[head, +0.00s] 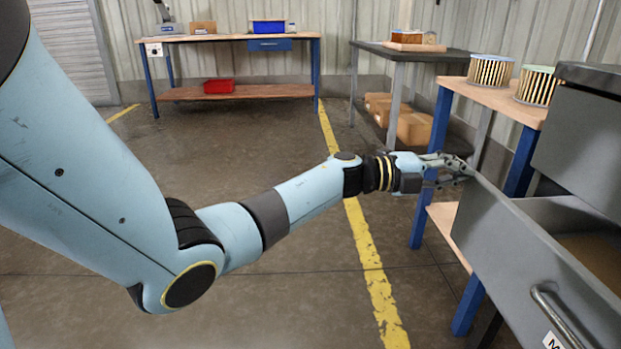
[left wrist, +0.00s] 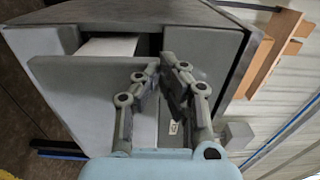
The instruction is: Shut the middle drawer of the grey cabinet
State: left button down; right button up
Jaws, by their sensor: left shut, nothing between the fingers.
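The grey cabinet (head: 585,135) stands at the right of the head view, and it also shows in the left wrist view (left wrist: 225,35). A drawer (head: 535,255) is pulled out below its upper front, with a bar handle (head: 560,315) and a partly cut-off white label starting with M. Its inside shows a brown bottom. My left gripper (head: 465,172) is shut and empty at the drawer front's far upper corner. In the left wrist view the fingertips (left wrist: 164,65) are close to the edge of the grey drawer front (left wrist: 75,100); I cannot tell whether they touch. My right gripper is not in view.
A wooden-topped bench (head: 500,98) with two pleated filter cartridges (head: 490,71) stands just behind the drawer. A dark table (head: 400,52) and a blue-legged workbench (head: 240,37) stand farther back. The floor left of the drawer is clear, with a yellow line (head: 370,260).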

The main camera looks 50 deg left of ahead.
pick_arm(q)
jog(key=b+x, duration=0.1)
jog(key=x, duration=0.8)
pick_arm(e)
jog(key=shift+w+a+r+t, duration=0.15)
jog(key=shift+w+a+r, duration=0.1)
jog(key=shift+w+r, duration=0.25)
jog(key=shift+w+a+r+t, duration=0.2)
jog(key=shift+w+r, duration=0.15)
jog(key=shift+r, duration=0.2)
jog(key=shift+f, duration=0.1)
